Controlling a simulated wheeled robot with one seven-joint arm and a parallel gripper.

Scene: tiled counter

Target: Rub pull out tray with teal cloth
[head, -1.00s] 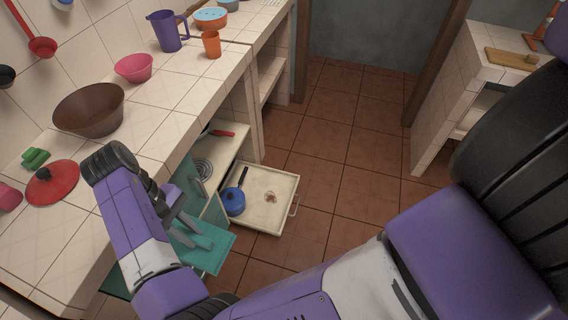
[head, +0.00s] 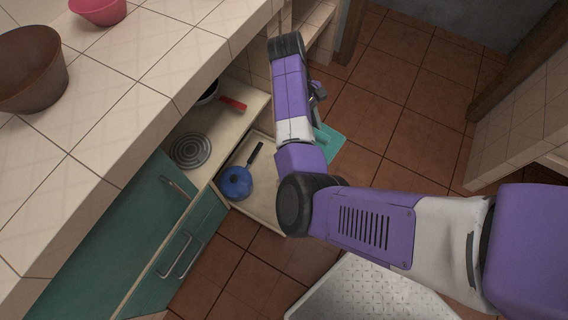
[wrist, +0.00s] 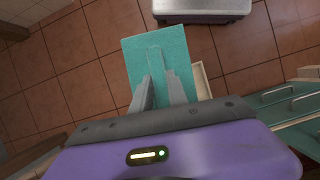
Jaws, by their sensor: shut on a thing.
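The teal cloth (head: 328,143) is flat and stiff-looking; in the head view my forearm partly covers it. The wrist view shows it (wrist: 150,42) pinched between the fingers of my gripper (wrist: 158,82), above the floor side of the tray. The pale pull-out tray (head: 262,204) stands out from the lower cabinet, its right part hidden behind my arm. Only a sliver of the tray (wrist: 201,84) shows beside the cloth in the wrist view. Contact between cloth and tray cannot be told. The brown stain is out of sight.
A blue lidded pan (head: 236,183) with a black handle sits in the tray's left part. A stove coil (head: 190,151) and a red-handled pan (head: 233,103) are on the shelf behind. Teal doors (head: 125,235) are at left. The tiled floor (head: 405,130) is clear at right.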

